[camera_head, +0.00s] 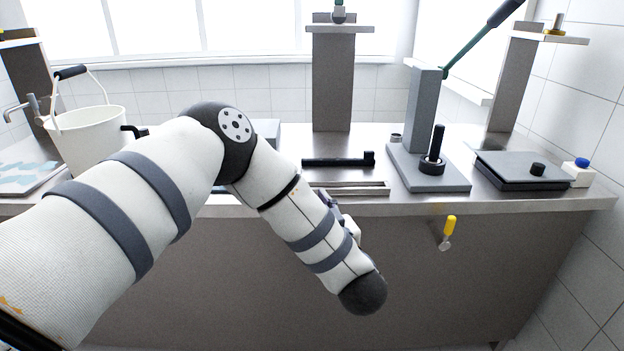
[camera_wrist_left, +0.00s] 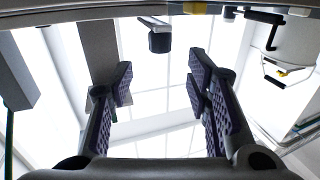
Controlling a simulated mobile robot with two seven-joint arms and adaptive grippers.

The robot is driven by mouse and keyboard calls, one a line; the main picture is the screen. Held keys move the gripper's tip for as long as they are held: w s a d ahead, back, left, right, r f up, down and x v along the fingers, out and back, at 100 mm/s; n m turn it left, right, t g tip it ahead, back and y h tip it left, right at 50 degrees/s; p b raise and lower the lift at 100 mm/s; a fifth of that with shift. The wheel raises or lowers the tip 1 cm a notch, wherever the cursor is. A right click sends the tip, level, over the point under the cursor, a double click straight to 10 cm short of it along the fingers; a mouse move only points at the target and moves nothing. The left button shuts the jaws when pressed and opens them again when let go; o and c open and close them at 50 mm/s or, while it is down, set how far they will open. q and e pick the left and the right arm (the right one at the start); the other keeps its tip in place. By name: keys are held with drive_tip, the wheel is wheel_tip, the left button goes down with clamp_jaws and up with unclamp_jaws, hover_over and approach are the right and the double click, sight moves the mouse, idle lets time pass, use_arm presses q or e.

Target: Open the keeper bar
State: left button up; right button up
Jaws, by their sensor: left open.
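A long black bar (camera_head: 338,161) with a raised block at its right end lies along the counter; it looks like the keeper bar, but I cannot be sure. Flat metal rails (camera_head: 350,188) lie in front of it at the counter edge. My left arm comes in from the left and bends down in front of the counter; its gripper is mostly hidden behind the forearm in the head view. In the left wrist view my left gripper (camera_wrist_left: 165,98) is open, with nothing between its pads. A dark block (camera_wrist_left: 160,41) shows beyond the fingertips. My right gripper is not in view.
A white bucket (camera_head: 92,140) stands at the left. A grey press-like stand with a black post (camera_head: 436,146) and a green lever (camera_head: 470,52) stands right of centre. A dark flat plate (camera_head: 520,168) lies further right. A yellow-handled valve (camera_head: 449,228) sticks out from the counter front.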

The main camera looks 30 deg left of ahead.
use_arm(q)
drive_tip(key=x, duration=0.9)
drive_tip(key=shift+w+a+f+b, duration=0.1)
drive_tip(key=shift+w+a+b, duration=0.15)
drive_tip(key=shift+a+b, duration=0.05)
drive_tip(key=shift+c, duration=0.4)
clamp_jaws()
